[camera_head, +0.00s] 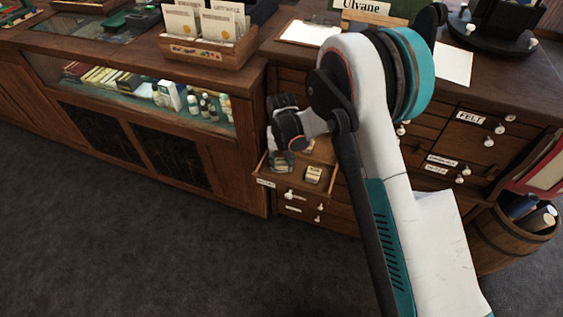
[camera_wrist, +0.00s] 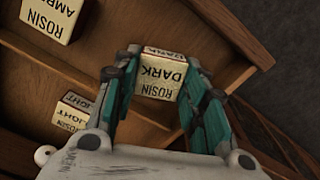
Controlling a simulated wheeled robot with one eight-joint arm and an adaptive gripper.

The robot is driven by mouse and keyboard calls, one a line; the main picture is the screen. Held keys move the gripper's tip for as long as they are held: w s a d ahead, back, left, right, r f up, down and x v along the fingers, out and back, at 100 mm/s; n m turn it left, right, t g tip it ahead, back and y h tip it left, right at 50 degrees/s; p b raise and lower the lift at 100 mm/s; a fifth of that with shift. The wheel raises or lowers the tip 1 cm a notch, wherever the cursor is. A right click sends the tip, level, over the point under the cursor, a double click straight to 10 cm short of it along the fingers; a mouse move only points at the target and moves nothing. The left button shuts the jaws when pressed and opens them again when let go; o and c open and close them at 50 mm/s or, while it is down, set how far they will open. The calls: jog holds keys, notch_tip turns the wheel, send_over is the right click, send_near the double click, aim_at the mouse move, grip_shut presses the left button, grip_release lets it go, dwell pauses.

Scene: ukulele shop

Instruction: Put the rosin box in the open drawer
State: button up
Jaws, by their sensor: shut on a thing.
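In the wrist view my gripper (camera_wrist: 161,62) is shut on a cream rosin box (camera_wrist: 158,85) labelled "ROSIN DARK", held between its two teal fingers. The open wooden drawer (camera_wrist: 110,40) lies under it; whether the held box touches the drawer floor I cannot tell. A "ROSIN AMBER" box (camera_wrist: 50,18) and a "ROSIN LIGHT" box (camera_wrist: 72,113) sit in the drawer, with a wooden divider between them. In the head view the open drawer (camera_head: 318,188) juts from the cabinet, and my gripper (camera_head: 282,160) is at its left part, partly hidden by my wrist.
A glass-fronted counter (camera_head: 150,130) stands left of the drawer, with a wooden card box (camera_head: 210,48) on top. More small drawers (camera_head: 480,125) with white knobs are at the right. A barrel (camera_head: 510,230) holding rolls stands at far right. Dark floor in front is clear.

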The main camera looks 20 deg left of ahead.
aim_at(282, 163)
jog(key=shift+f, duration=0.1)
jog(key=shift+f, duration=0.1)
jog(key=o, duration=0.9)
notch_tip(282, 163, up, 12)
jog(key=p, duration=0.4)
jog(key=shift+r, duration=0.25)
